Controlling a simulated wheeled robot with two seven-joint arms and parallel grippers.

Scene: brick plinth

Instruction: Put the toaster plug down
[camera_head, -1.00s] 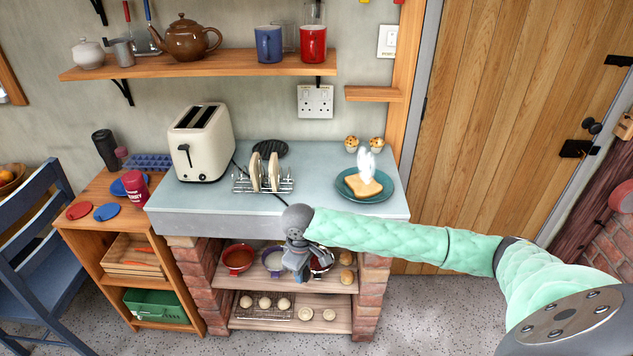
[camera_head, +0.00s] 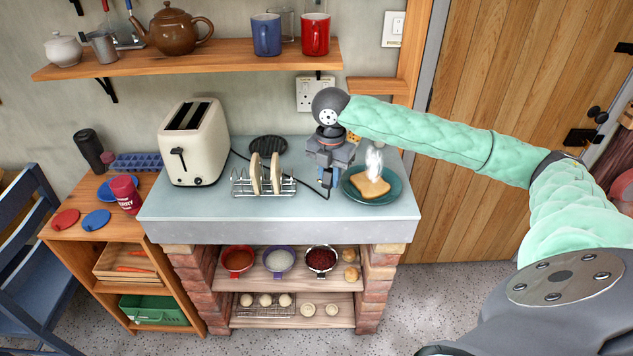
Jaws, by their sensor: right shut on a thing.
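The cream toaster (camera_head: 194,140) stands at the left of the pale counter top (camera_head: 220,210). Its black cord (camera_head: 309,186) runs behind the toast rack to my right gripper (camera_head: 327,184). My right gripper is above the counter, just left of the teal plate, pointing down and shut on the cord's end. The toaster plug itself is mostly hidden between the fingers. I cannot tell whether it touches the counter. The wall socket (camera_head: 311,94) is behind, partly hidden by my right arm. My left gripper is not in view.
A toast rack (camera_head: 264,181) with toast stands left of the gripper. A teal plate (camera_head: 390,191) with steaming toast is close on its right. A black round mat (camera_head: 268,146) lies behind the rack. The counter's front strip is clear. A shelf with mugs hangs above.

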